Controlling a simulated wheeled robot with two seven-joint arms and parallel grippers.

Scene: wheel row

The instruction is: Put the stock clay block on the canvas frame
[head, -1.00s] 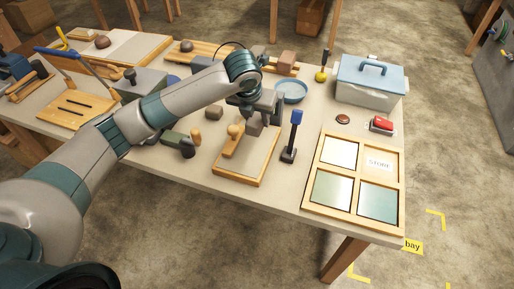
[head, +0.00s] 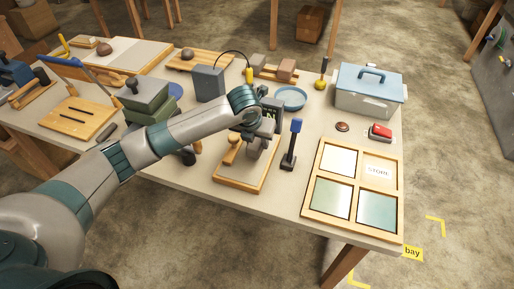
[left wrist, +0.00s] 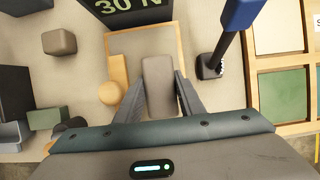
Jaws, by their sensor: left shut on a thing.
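My left gripper (head: 259,148) is over the canvas frame (head: 232,184), a pale panel with a light wooden border. It is shut on a grey-brown clay block, which shows between the fingers in the left wrist view (left wrist: 158,85). The block is low over the canvas; I cannot tell whether it touches. A wooden knobbed tool (head: 233,148) lies along the left part of the frame and also shows left of the fingers in the left wrist view (left wrist: 115,80). My right gripper is out of view.
A blue-topped stand (head: 291,145) is close on the right of the frame. Further right is a four-panel wooden tray (head: 312,204). A blue-lidded box (head: 370,90) and a blue dish (head: 291,98) are behind. Another grey-brown block (left wrist: 59,42) shows in the left wrist view.

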